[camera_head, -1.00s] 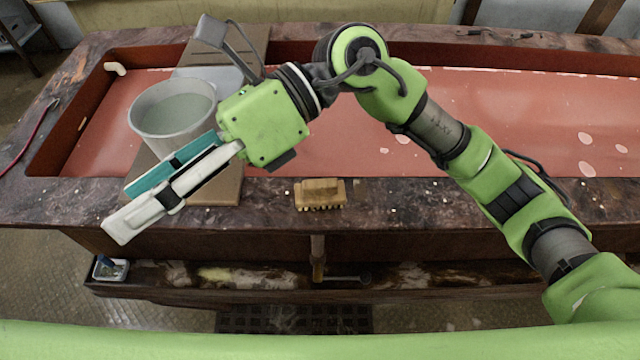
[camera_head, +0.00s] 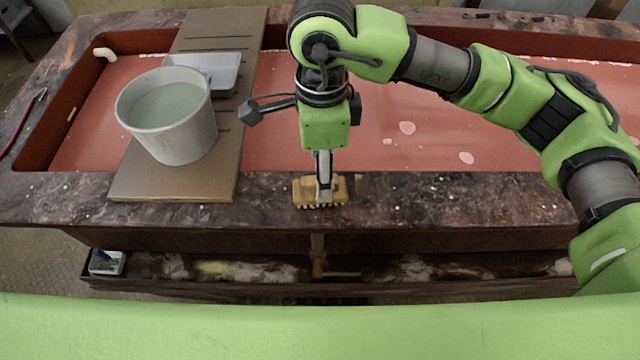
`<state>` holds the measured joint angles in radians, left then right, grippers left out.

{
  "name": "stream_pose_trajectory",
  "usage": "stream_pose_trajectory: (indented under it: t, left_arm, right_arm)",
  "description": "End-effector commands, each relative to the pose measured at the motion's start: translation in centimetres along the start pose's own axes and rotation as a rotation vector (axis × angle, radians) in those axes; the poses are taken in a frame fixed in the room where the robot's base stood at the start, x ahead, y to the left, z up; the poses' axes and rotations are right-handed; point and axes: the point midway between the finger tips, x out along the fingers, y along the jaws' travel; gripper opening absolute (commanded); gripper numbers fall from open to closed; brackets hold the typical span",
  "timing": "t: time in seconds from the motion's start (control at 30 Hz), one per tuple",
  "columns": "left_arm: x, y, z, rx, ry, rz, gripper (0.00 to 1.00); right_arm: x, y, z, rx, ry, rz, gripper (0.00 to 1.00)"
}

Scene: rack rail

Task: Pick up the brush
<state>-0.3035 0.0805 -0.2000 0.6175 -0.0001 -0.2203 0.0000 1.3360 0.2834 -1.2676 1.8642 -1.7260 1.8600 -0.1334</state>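The brush (camera_head: 304,191), a small tan wooden block with bristles, lies on the near dark stone rim of the trough. My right gripper (camera_head: 324,190) points down at the brush from above, its fingers seen edge-on. One pale finger reaches down in front of the brush's middle. The other finger is hidden, so I cannot tell whether the fingers press on the brush. My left gripper is out of view.
A grey bucket (camera_head: 190,143) of liquid and a pale tray (camera_head: 222,78) stand on a brown board (camera_head: 222,185) across the red trough (camera_head: 420,125), left of the gripper. A small white container (camera_head: 107,263) sits on the lower ledge. The rim right of the brush is clear.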

Motion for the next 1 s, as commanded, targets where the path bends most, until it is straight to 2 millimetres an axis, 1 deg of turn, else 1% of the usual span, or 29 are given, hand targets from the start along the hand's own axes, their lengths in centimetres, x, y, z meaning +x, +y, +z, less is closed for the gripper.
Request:
stream_pose_trajectory:
  t: [0.1,0.17,0.27,0.4,0.53,0.63,0.8,0.83,0.87,0.9,1.0]
  left_arm:
    - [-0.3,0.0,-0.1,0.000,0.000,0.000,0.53]
    - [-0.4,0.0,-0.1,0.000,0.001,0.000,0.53]
    - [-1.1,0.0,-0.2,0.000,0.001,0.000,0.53]
    - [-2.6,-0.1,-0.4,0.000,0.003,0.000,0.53]
    - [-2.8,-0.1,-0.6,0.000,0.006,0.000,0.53]
    - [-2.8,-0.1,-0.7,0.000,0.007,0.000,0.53]
    - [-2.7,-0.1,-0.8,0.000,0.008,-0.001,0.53]
    - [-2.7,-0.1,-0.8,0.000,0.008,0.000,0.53]
    - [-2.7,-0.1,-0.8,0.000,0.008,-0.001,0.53]
    - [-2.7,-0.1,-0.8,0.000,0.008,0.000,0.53]
    - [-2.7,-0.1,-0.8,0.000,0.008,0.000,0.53]
  right_arm:
    - [1.0,0.1,0.0,-0.001,-0.001,0.001,0.54]
    - [1.3,0.1,0.0,-0.001,-0.001,0.001,0.54]
    - [2.1,0.0,0.1,0.000,-0.001,0.003,0.54]
    - [4.1,-0.1,0.2,-0.001,-0.001,0.005,0.54]
    - [5.9,-0.1,0.2,0.000,-0.002,0.003,0.54]
    - [6.5,-0.2,0.2,-0.001,-0.001,0.001,0.54]
    - [6.5,-0.2,0.2,-0.001,-0.002,0.000,0.54]
    - [6.5,-0.2,0.2,-0.001,-0.002,0.000,0.52]
    - [6.5,-0.2,0.2,-0.001,-0.002,0.000,0.44]
    - [6.5,-0.2,0.2,-0.001,-0.002,0.000,0.33]
    - [6.5,-0.2,0.2,-0.001,-0.002,0.000,0.10]
